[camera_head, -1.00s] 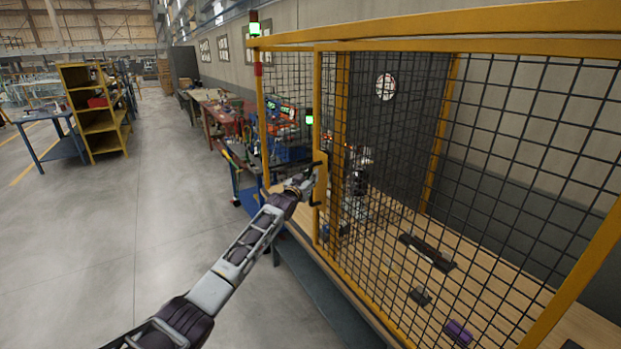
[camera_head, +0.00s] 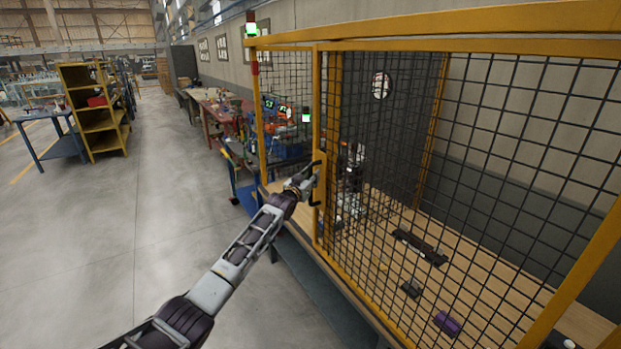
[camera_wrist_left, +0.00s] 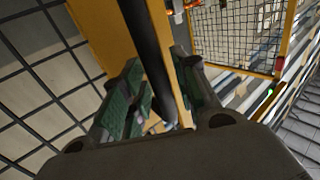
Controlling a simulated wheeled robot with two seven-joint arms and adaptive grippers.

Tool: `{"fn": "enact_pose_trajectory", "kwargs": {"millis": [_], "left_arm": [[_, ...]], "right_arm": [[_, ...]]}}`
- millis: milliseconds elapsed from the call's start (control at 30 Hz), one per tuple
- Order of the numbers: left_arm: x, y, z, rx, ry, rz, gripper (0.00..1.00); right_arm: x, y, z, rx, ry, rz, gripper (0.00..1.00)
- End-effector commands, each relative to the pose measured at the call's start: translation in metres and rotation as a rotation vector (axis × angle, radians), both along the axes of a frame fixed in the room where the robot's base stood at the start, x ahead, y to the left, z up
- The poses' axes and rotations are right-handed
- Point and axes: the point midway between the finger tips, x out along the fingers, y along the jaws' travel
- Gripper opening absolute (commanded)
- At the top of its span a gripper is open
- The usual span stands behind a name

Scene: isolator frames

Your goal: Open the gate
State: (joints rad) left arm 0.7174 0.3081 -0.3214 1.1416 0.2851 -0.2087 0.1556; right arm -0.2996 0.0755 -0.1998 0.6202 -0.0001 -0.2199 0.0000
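The gate (camera_head: 318,225) is a yellow-framed panel of black wire mesh on the front of a mesh enclosure. Its near-vertical edge carries a dark handle (camera_head: 319,168). My left gripper (camera_head: 306,182) is at this handle in the head view. In the left wrist view my left gripper (camera_wrist_left: 163,85) has its green-padded fingers on either side of the black handle bar (camera_wrist_left: 150,40) and appears shut on it. The contact is partly hidden. The gate's edge stands slightly off the fixed yellow post. My right gripper is not in view.
Inside the enclosure a wooden worktop (camera_head: 470,285) holds a dark rail (camera_head: 419,246) and a purple block (camera_head: 447,324). A yellow shelf (camera_head: 95,110) and a blue table (camera_head: 62,148) stand at the left. The floor (camera_head: 150,210) between is clear.

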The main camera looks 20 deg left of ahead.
Motion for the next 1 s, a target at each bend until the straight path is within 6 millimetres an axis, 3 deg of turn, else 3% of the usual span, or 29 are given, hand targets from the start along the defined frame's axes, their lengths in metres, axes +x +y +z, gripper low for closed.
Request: {"fn": "enact_pose_trajectory", "kwargs": {"millis": [567,1000], "left_arm": [[-0.004,0.001,0.001,-0.001,-0.002,0.0,0.37],[-0.03,0.003,0.0,-0.001,-0.001,-0.001,0.37]], "right_arm": [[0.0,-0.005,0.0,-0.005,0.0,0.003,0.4],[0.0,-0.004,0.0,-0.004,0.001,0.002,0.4]]}}
